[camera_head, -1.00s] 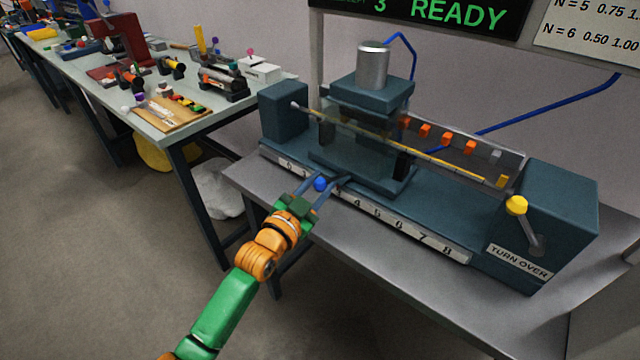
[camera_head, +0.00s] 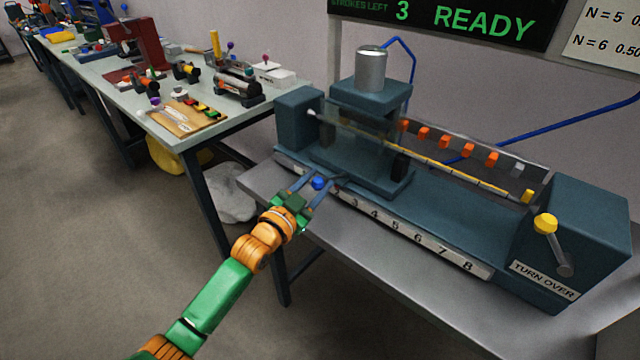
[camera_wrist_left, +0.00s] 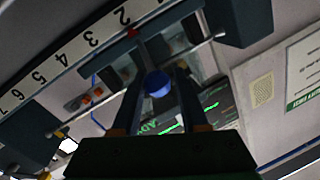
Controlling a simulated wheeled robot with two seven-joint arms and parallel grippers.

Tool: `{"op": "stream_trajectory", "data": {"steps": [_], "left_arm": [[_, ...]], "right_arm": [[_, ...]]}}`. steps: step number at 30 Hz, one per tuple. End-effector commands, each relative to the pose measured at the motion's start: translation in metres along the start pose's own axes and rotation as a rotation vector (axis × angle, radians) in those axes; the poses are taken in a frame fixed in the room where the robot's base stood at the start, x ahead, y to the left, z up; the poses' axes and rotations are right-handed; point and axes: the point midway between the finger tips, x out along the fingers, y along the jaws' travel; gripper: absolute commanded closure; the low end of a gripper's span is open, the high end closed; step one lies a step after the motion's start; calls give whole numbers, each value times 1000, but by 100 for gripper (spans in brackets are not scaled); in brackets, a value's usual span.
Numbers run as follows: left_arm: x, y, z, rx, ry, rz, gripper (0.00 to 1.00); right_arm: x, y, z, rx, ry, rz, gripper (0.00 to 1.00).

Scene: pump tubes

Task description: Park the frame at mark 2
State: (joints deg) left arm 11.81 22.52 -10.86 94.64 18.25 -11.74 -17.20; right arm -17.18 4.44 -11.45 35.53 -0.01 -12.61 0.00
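The frame (camera_head: 370,100) is a dark teal carriage with a silver cylinder on top. It stands toward the left end of the long teal bench. The number strip (camera_head: 418,237) runs along the bench front. In the left wrist view, a red pointer (camera_wrist_left: 132,32) sits close beside mark 2 (camera_wrist_left: 122,15). A blue knob (camera_head: 318,183) sticks out from the frame's front. My left gripper (camera_head: 319,181) has a finger on each side of this knob and appears shut on it; the knob also shows between the fingers in the left wrist view (camera_wrist_left: 158,83). My right gripper is out of view.
A yellow-knobbed lever (camera_head: 545,224) stands at the right end, above a TURN OVER label. A clear tube with a yellow rod and orange blocks runs through the frame. A display (camera_head: 440,20) reads 3 READY. A cluttered side table (camera_head: 150,120) stands at left.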

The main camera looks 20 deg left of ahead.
Motion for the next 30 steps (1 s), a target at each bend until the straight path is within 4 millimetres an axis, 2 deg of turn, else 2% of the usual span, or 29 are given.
{"op": "stream_trajectory", "data": {"steps": [1,2,11,14,24,30], "left_arm": [[0,0,0,0,1,0,42],[0,0,0,0,1,0,34],[-1,1,0,-1,1,2,34],[-11,1,0,-1,-1,3,34],[-65,0,2,-2,-3,1,34],[-71,-1,1,-2,0,0,34]], "right_arm": [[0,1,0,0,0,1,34],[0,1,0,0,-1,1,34],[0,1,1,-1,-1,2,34],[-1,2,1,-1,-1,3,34],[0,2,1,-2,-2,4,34],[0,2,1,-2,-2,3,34]]}}
